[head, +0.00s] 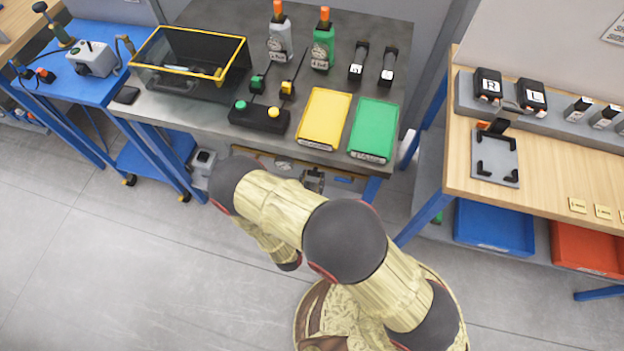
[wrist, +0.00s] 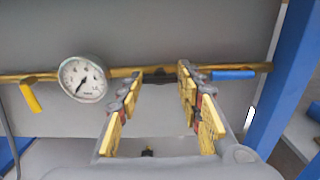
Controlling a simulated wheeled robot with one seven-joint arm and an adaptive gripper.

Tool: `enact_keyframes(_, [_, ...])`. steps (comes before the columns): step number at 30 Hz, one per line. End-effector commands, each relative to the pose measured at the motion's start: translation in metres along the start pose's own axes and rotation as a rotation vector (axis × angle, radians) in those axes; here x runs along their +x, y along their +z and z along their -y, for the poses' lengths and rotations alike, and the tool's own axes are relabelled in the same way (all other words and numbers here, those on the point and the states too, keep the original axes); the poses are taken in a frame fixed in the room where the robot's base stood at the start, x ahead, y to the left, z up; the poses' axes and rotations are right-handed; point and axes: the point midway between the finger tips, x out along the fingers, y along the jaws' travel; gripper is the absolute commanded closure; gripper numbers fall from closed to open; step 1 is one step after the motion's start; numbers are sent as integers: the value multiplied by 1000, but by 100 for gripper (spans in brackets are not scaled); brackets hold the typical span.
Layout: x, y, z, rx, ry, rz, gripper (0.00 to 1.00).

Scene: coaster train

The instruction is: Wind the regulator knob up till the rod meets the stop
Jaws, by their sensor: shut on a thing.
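In the wrist view, a brass pipe (wrist: 120,73) runs across under the bench. A dark part (wrist: 161,77), which looks like the regulator knob, sits on the pipe line. My gripper (wrist: 160,74) reaches up to it with yellow-padded fingers on either side and is shut on it. The fingers cover its sides, and no marking on it can be read. A white round gauge (wrist: 83,79) with a dark needle is left of the fingers. I cannot make out the rod or the stop.
A yellow lever (wrist: 31,97) hangs at the pipe's left, and a blue lever (wrist: 233,75) lies along it at the right. A blue bench leg (wrist: 285,85) stands right of my gripper. The dark bench top (head: 215,115) is above. The grey floor (head: 120,260) at left is clear.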

Motion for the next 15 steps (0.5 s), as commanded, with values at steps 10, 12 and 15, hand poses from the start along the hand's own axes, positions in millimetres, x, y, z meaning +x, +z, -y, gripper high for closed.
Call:
enact_keyframes(10, [0, 0, 0, 1, 0, 0, 89])
enact_keyframes(12, [0, 0, 0, 6, 0, 0, 89])
enact_keyframes(15, [0, 0, 0, 26, 0, 0, 89])
